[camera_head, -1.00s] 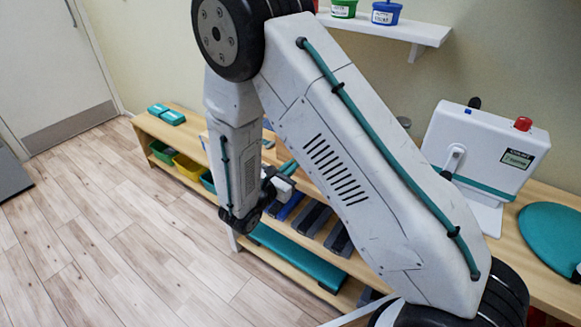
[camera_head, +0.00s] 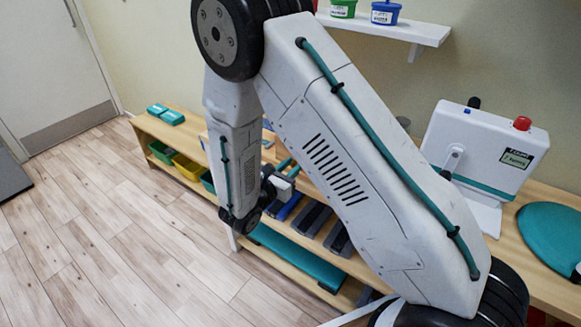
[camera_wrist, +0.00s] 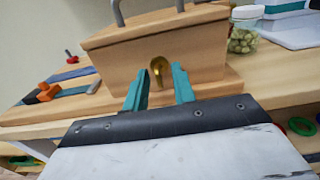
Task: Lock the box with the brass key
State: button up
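The wooden box (camera_wrist: 115,60) stands on the bench in the wrist view, its front facing me, with grey metal handle parts on top. A rounded brass piece (camera_wrist: 158,66), which looks like the brass key's bow, shows against the box front. Whether its shaft sits in a keyhole is hidden. My gripper (camera_wrist: 160,76) is open, with one teal finger on each side of the brass piece and narrow gaps between. In the head view my gripper (camera_head: 288,168) is small beside my arm, which hides most of the box.
A glass jar (camera_wrist: 244,32) stands right of the box. Tools with orange and blue parts (camera_wrist: 50,92) lie to the left. In the head view a white device (camera_head: 480,145) and a teal round pad (camera_head: 553,238) are on the bench (camera_head: 535,275) at right.

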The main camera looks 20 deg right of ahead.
jog(key=shift+a, duration=0.15)
jog(key=v, duration=0.7)
jog(key=shift+s+a, duration=0.2)
jog(key=shift+s, duration=0.05)
